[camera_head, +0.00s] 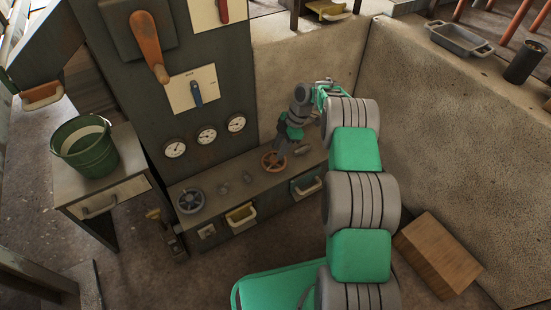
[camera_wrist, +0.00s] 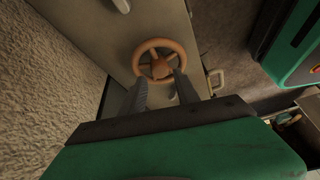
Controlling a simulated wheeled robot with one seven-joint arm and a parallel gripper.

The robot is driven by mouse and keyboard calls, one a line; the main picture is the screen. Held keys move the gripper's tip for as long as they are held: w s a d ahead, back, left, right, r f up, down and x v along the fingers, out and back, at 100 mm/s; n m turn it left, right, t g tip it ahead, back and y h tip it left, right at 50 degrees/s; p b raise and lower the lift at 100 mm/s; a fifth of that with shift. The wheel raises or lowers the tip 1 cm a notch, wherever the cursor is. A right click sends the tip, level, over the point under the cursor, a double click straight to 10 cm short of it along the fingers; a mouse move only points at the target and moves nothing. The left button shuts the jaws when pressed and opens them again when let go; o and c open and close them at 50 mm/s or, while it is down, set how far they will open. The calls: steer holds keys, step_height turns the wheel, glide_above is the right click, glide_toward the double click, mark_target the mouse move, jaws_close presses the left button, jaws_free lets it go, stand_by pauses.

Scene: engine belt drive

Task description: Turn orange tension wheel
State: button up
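The orange tension wheel (camera_head: 268,164) lies flat on the low ledge at the foot of the control panel. In the wrist view the wheel (camera_wrist: 160,44) shows its round rim, spokes and hub. My gripper (camera_head: 278,152) points down at the wheel from just above. In the wrist view its two fingers (camera_wrist: 161,78) are apart, with the tips at the near side of the wheel, to the left and right below the hub. Nothing shows clasped between them. I cannot tell whether the tips touch the wheel. The fingers hide part of the near rim.
A grey wheel (camera_head: 190,201) and small knobs (camera_head: 234,183) sit on the same ledge, left of the orange wheel. A lever or handle (camera_head: 302,149) is to its right. A concrete wall (camera_head: 440,150) stands on the right, with a wooden block (camera_head: 438,255) on the floor.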

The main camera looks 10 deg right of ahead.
mark_target(274, 157)
steer(key=b+x, duration=0.1)
steer(key=x, duration=0.3)
steer(key=shift+f, duration=0.1)
steer(key=shift+c, duration=0.4)
jaws_close()
